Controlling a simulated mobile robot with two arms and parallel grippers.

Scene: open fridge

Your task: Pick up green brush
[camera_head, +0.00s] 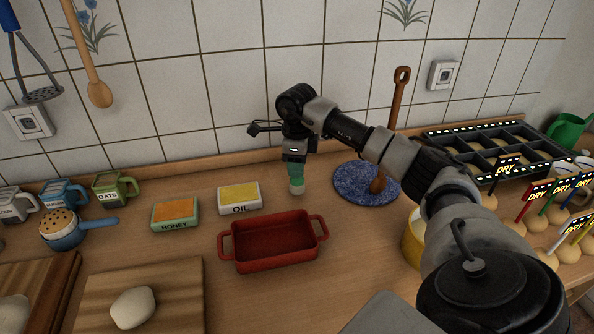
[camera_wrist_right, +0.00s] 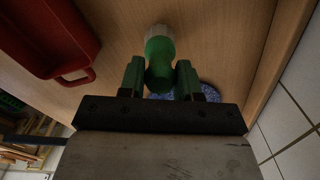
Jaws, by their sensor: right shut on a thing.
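The green brush (camera_head: 296,183) is small, with a green handle and a pale lower end. It is upright below my right gripper (camera_head: 296,163), behind the red baking dish and right of the OIL container. In the right wrist view the brush (camera_wrist_right: 160,48) sits between the two green fingers of my right gripper (camera_wrist_right: 160,74), which is shut on its handle. I cannot tell whether its pale end touches the counter. My left gripper is not in view.
The red dish (camera_head: 270,243) stands in front of the brush. The OIL (camera_head: 239,198) and HONEY (camera_head: 175,214) containers are to the left. A blue round mat (camera_head: 352,184) with a wooden tool lies to the right. The tiled wall (camera_head: 240,100) is close behind.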

